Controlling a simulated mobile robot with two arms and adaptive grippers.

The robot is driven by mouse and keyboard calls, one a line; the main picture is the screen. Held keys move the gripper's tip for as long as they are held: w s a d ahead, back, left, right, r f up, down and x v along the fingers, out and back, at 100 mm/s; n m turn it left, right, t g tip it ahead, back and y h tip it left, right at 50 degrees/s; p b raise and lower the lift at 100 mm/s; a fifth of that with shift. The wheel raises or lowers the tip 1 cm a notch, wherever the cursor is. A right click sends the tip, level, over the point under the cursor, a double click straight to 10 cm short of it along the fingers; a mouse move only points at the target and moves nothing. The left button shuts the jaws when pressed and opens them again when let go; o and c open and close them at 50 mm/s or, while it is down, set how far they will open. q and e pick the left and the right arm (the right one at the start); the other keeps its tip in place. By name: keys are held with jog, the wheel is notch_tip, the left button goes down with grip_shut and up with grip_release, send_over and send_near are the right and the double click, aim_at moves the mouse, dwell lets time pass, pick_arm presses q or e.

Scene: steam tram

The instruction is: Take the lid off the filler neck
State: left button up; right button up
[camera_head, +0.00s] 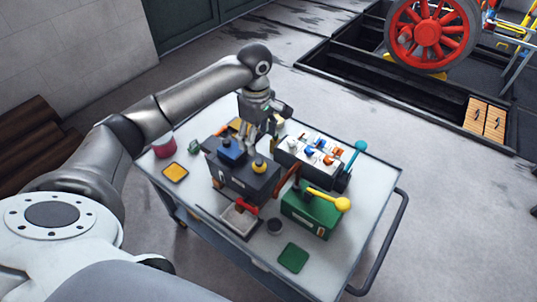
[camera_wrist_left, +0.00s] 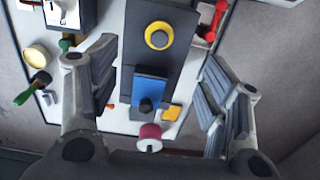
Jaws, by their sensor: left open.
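A dark box (camera_head: 246,180) stands on the cart. On its top are a round yellow part (camera_head: 259,167) and a blue block (camera_head: 231,149) with a dark knob. In the left wrist view the yellow part (camera_wrist_left: 148,39) is a ring around a dark centre, and the blue block (camera_wrist_left: 149,86) lies below it. My left gripper (camera_head: 258,145) points down above the box. In the wrist view its fingers (camera_wrist_left: 158,52) are wide apart with nothing held. My right gripper is out of view.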

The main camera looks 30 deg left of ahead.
aim_at(259, 165)
pick_arm(q)
jog(key=f, duration=0.5)
jog(key=shift+s, duration=0.3)
jog(key=shift+w+f, duration=0.1)
jog(key=shift+f, duration=0.25)
jog(key=f, duration=0.4)
jog(key=shift+w+a+f, duration=0.15)
jog(key=shift+w+f, duration=0.05)
jog(key=shift+f, duration=0.2)
jog(key=shift+c, duration=1.8)
jog(key=c, duration=0.7)
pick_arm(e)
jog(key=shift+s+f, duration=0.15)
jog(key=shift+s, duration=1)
